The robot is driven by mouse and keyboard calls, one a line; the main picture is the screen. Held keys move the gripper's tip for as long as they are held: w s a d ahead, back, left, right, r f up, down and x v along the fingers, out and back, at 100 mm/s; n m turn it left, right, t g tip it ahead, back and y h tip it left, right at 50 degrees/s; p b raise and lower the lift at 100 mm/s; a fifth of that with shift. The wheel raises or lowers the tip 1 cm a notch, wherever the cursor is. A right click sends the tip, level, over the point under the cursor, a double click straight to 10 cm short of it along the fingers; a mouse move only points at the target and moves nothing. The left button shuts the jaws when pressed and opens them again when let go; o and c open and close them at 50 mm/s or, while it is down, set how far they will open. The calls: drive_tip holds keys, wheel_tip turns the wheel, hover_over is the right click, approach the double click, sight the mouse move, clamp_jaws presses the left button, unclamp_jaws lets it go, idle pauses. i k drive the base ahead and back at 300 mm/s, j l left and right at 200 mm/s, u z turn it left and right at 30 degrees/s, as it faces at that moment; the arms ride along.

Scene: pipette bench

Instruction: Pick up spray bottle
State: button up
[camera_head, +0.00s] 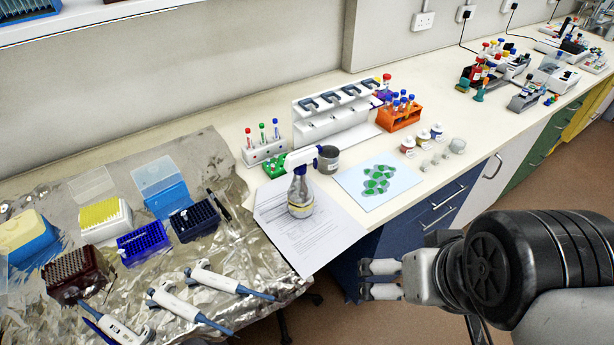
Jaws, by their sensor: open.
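The spray bottle (301,190) stands upright on printed paper sheets near the bench's front edge, at the middle of the view. It has a clear grey body, a yellowish band low down, and a white and dark blue spray head. My gripper (368,280) is at the lower right, in front of the bench drawers. Its two pale fingers point left and are apart, with nothing between them. The gripper is to the right of the bottle and nearer the camera, well clear of it.
A grey cup (328,160) stands close behind the bottle. A white pipette stand (325,124) and a tube rack (264,151) are behind. A sheet with green pieces (350,183) lies to the right. Pipettes (230,284) and tip boxes (144,243) crowd foil at left.

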sight(301, 198)
drive_tip(key=i+l+u, duration=0.6)
drive_tip(key=i, duration=0.25)
drive_tip(key=j, duration=0.1)
